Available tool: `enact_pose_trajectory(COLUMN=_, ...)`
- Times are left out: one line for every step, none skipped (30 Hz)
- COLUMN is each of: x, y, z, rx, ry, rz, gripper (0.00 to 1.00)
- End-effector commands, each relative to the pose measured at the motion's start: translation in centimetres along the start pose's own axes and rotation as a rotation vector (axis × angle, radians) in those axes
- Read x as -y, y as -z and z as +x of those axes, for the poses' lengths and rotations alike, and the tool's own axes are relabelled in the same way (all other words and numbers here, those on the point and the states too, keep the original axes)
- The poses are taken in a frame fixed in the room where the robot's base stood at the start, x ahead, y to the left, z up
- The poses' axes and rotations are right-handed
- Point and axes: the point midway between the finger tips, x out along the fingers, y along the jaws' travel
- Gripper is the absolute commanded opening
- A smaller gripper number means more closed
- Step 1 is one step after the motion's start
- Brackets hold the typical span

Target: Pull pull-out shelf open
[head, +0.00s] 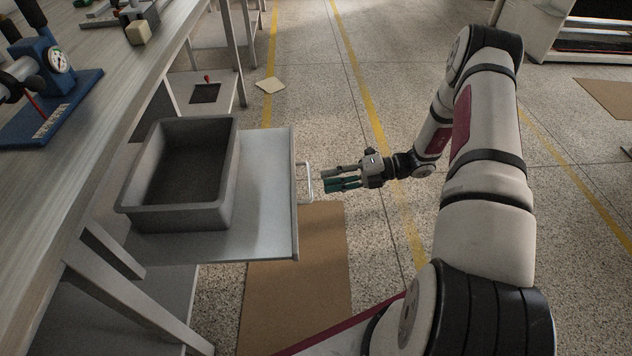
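The pull-out shelf (263,190) is a light grey board that sticks out to the right from under the workbench. A white bar handle (309,182) stands on its right front edge. A grey open bin (215,217) rests on the shelf and looks empty. My gripper (325,179) is just right of the handle, pointing left at it. Its fingers show a small gap between them, and nothing is visible in them. A narrow space seems to separate the fingertips from the handle, though depth is hard to judge.
The workbench top (110,105) at left carries a blue gauge device (45,75) and other tools. A brown mat (300,290) lies on the floor below the shelf. A pale sheet (270,86) lies farther back. The speckled floor around my gripper is clear.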

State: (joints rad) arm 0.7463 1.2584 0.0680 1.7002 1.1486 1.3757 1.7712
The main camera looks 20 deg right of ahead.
Motion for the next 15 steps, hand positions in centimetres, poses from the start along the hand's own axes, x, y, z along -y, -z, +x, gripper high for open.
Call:
enact_pose_trajectory(x=0.0, y=-0.1, z=-1.1, rx=0.003, ry=0.001, rz=-0.001, gripper=0.31)
enact_pose_trajectory(x=0.0, y=0.0, z=-1.7, rx=0.002, ry=0.000, rz=-0.002, gripper=0.31)
enact_pose_trajectory(x=0.0, y=-0.1, z=-2.4, rx=0.002, ry=0.001, rz=-0.002, gripper=0.31)
enact_pose_trajectory(x=0.0, y=-0.1, z=-2.9, rx=0.003, ry=0.001, rz=-0.001, gripper=0.31)
enact_pose_trajectory(x=0.0, y=-0.1, z=-3.4, rx=0.002, ry=0.001, rz=-0.001, gripper=0.31)
enact_pose_trajectory(x=0.0, y=0.0, z=-4.0, rx=0.002, ry=0.001, rz=-0.001, gripper=0.31)
enact_pose_trajectory(x=0.0, y=-0.1, z=-4.3, rx=0.002, ry=0.001, rz=-0.001, gripper=0.31)
enact_pose_trajectory(x=0.0, y=-0.1, z=-4.6, rx=0.002, ry=0.001, rz=-0.001, gripper=0.31)
enact_pose_trajectory(x=0.0, y=-0.1, z=-5.0, rx=0.001, ry=0.000, rz=-0.001, gripper=0.31)
enact_pose_trajectory(x=0.0, y=-0.1, z=-5.2, rx=0.001, ry=-0.001, rz=-0.001, gripper=0.31)
enact_pose_trajectory(x=0.0, y=0.0, z=-5.4, rx=0.001, ry=-0.001, rz=-0.001, gripper=0.31)
enact_pose_trajectory(x=0.0, y=0.0, z=-5.6, rx=0.000, ry=0.000, rz=-0.001, gripper=0.31)
enact_pose_trajectory(x=0.0, y=0.0, z=-5.7, rx=0.000, ry=0.000, rz=-0.001, gripper=0.31)
enact_pose_trajectory(x=0.0, y=0.0, z=-5.7, rx=0.000, ry=0.000, rz=-0.001, gripper=0.31)
enact_pose_trajectory(x=0.0, y=0.0, z=-5.8, rx=0.000, ry=0.000, rz=-0.001, gripper=0.31)
